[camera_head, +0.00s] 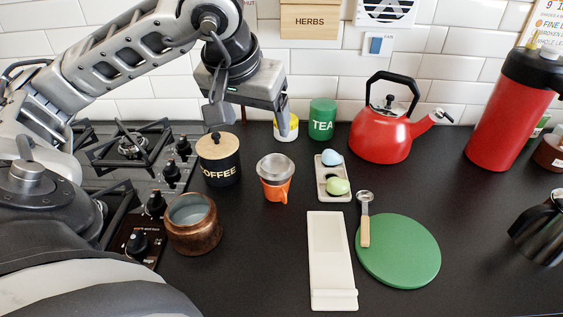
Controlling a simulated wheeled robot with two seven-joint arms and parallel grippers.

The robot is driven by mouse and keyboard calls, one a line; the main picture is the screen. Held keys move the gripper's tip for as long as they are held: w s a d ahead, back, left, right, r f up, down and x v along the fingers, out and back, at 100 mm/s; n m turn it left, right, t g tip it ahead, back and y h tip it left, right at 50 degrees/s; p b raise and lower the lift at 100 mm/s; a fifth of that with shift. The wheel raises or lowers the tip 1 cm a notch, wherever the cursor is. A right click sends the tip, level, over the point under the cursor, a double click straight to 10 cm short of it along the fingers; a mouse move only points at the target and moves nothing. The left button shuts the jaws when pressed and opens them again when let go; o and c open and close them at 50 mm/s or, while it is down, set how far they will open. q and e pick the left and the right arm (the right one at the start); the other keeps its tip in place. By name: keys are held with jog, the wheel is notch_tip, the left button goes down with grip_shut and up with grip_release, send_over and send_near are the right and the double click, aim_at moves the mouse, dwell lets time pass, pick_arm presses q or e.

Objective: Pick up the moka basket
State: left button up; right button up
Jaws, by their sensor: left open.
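The moka basket looks to be the silver metal cup with a rim (275,166). It sits in the top of a small orange cup (275,191) on the dark counter, so its lower part is hidden. My left gripper (249,112) is open and empty. It hangs above and behind the coffee canister, up and to the left of the basket in the picture, clearly apart from it. My right gripper is not in view.
The gas hob (130,165) is left.

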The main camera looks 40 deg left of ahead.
pick_arm(q)
send_near(273, 159)
jog(key=shift+s+d+f+b, duration=0.4)
jog(key=shift+s+d+f, duration=0.15)
jog(key=shift+s+f, duration=0.1)
jog(key=x, duration=0.5)
jog(key=shift+w+d+f, duration=0.25)
jog(key=shift+w+d, duration=0.05)
jog(key=shift+w, duration=0.05)
jog(key=c, duration=1)
